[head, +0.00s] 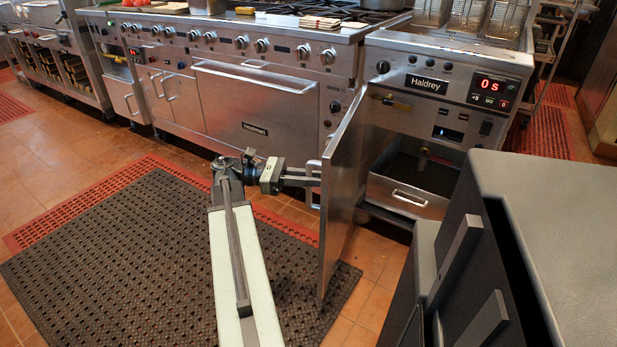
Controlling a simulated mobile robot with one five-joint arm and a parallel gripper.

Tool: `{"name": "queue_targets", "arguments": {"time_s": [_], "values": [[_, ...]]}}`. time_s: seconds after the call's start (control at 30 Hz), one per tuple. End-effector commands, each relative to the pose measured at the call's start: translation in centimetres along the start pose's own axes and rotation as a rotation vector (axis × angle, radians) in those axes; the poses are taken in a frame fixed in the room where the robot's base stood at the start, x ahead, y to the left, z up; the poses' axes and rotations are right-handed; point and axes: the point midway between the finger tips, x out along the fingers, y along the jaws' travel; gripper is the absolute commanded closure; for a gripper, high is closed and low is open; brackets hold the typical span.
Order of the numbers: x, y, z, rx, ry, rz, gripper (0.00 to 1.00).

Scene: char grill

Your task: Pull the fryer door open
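The fryer, labelled Haldrey (427,84), stands right of centre in the head view. Its door (343,195) is swung well out from the front and seen nearly edge-on, hinged on the left. The fryer's inside is visible, with a drawer-like metal pan (405,196) low in it. My gripper (306,178) is at the door's handle (314,198), on the door's outer, left side. The fingertips overlap the handle in this view; whether they are closed on it is too small to tell.
A range with an oven door (255,105) stands left of the fryer. Fryer baskets (467,16) sit on top of the fryer. A dark perforated mat (130,245) and a red mat (60,222) lie on the tiled floor.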

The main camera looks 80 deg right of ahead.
Motion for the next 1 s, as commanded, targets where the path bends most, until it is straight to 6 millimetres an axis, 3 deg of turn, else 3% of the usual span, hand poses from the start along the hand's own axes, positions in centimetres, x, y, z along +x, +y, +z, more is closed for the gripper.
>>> {"name": "queue_targets", "arguments": {"time_s": [0.17,0.2,0.27,0.5,0.63,0.67,0.77,0.8,0.87,0.9,0.97,1.0], "values": [[-0.6,-0.3,-0.1,-0.001,0.001,0.007,1.0],[-0.7,-0.3,0.0,-0.001,0.001,0.009,0.78],[-0.9,-0.3,0.0,-0.001,0.001,0.012,0.62],[-1.1,-0.3,0.0,0.0,0.0,0.019,0.62],[-2.1,-0.2,-0.3,0.013,0.023,0.044,0.98],[-2.8,-0.3,-0.6,0.024,0.041,0.062,1.0],[-7.5,-0.7,-2.5,0.086,0.165,0.17,1.0],[-10.7,-1.3,-3.7,0.123,0.249,0.23,0.96],[-16.8,-3.2,-6.1,0.184,0.421,0.323,0.74],[-21.2,-5.1,-7.9,0.218,0.552,0.372,1.0],[-27.7,-9.0,-10.4,0.253,0.752,0.41,1.0],[-31.9,-12.2,-11.9,0.262,0.886,0.415,1.0]]}}
